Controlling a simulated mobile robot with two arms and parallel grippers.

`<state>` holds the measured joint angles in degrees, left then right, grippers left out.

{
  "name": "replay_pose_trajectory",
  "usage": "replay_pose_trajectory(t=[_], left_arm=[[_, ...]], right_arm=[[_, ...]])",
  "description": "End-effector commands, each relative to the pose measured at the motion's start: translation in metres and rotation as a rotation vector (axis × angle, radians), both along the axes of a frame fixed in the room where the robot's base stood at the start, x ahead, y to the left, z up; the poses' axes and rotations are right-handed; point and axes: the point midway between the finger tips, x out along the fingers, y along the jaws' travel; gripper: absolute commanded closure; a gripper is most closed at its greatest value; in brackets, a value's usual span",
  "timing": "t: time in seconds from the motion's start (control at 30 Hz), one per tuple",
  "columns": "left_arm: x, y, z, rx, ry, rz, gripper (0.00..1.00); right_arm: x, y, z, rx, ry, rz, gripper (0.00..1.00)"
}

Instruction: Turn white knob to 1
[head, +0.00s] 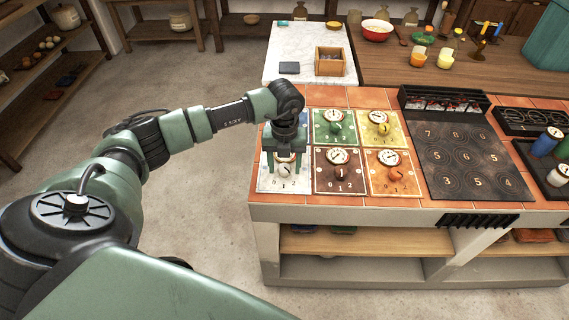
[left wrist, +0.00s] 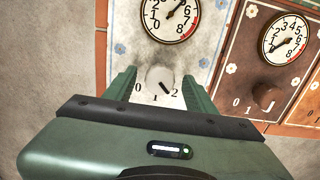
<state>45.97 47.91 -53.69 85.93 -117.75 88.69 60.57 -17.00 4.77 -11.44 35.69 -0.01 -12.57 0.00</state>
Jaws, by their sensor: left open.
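The white knob (head: 284,171) is on the white panel (head: 264,184) at the front left of the tiled counter. It also shows in the left wrist view (left wrist: 159,76), with the numbers 0, 1 and 2 below it. Its dark pointer mark slants down to the right, between 1 and 2. A dial (left wrist: 171,17) is above the knob. My left gripper (head: 284,167) is over the white panel, pointing down. Its fingers are open, one on each side of the knob; I cannot tell whether they touch it. My right gripper is not in view.
A brown panel (head: 325,183) with a dark knob adjoins on the right. Orange, green and yellow panels are close by. A dark numbered plate (head: 470,160) is farther right. A wooden box (head: 330,62) stands on the marble top behind. The floor to the left is clear.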

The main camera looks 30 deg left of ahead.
Motion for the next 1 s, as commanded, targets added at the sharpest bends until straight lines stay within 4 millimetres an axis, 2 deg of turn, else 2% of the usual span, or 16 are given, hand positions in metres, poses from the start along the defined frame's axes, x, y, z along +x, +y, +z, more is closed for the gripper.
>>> replay_pose_trajectory(t=[0.13, 0.17, 0.3, 0.37, 0.67, 1.0], left_arm=[[0.0, 0.0, 0.0, 0.0, 0.0, 0.0, 0.45], [0.0, 0.0, 0.0, 0.0, 0.0, 0.0, 0.47], [0.0, 0.0, 0.0, 0.0, 0.0, 0.0, 0.86], [0.0, 0.0, 0.0, 0.0, 0.0, 0.0, 1.0], [0.0, 0.0, -0.001, 0.001, -0.001, -0.031, 1.0], [0.001, 0.001, -0.002, 0.001, -0.002, -0.24, 1.0]], right_arm=[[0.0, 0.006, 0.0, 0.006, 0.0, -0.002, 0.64], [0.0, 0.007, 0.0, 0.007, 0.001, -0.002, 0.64], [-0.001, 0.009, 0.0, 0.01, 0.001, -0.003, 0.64], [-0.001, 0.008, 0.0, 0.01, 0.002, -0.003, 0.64], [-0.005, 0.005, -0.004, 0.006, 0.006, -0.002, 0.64], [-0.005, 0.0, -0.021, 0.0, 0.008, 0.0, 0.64]])
